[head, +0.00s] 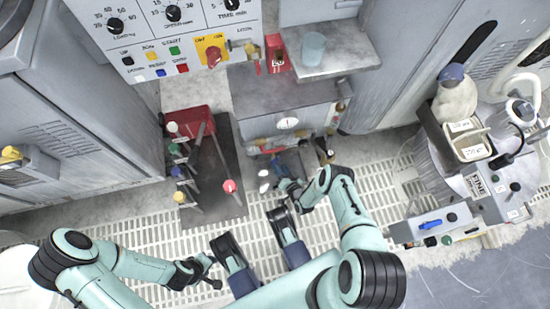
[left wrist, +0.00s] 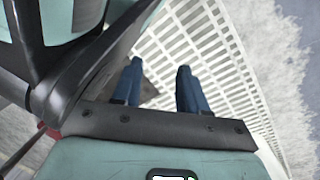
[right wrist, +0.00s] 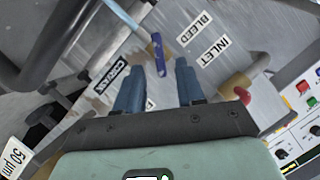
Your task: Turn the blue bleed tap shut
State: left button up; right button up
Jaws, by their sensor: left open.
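The blue bleed tap (right wrist: 158,54) shows in the right wrist view, beside the BLEED label (right wrist: 195,29) on a grey metal face. Its slim blue handle stands nearly upright in that picture. My right gripper (right wrist: 158,84) is open, its two blue fingers just below the tap, with the handle ahead of the gap and nothing visible between them. In the head view my right gripper (head: 288,186) is low in front of the grey cabinet, and I cannot make out the tap clearly. My left gripper (left wrist: 158,84) is open and empty above the floor grating.
An INLET label (right wrist: 215,49) and a yellow-and-red handle (right wrist: 237,88) are right of the tap. The cabinet has a round gauge (head: 288,123). A dark rack (head: 222,205) with several coloured knobs stands left. A machine with a blue lever (head: 430,224) stands right.

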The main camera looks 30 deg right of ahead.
aim_at(276, 161)
jog(key=b+x, duration=0.1)
jog(key=x, duration=0.3)
jog(key=shift+w+f+b, duration=0.1)
jog(key=shift+w+b, duration=0.05)
jog(key=shift+b, duration=0.15)
pick_arm(q)
jog(key=shift+s+a+f+g, duration=0.1)
jog(key=shift+s+f+g, duration=0.3)
jog(key=shift+s, duration=0.45)
jog(key=shift+s+a+f+g, duration=0.1)
jog(key=shift+s+f+g, duration=0.25)
jog(key=shift+s, duration=0.5)
jog(key=shift+s+a+f+g, duration=0.1)
jog(key=shift+s+f+g, duration=0.15)
jog(key=shift+s+f, duration=0.45)
pick_arm(e)
jog(key=shift+w+f, duration=0.15)
jog(key=shift+w, duration=0.4)
pick_arm(q)
jog(key=shift+s+r, duration=0.15)
jog(key=shift+r, duration=0.05)
pick_arm(e)
grip_shut()
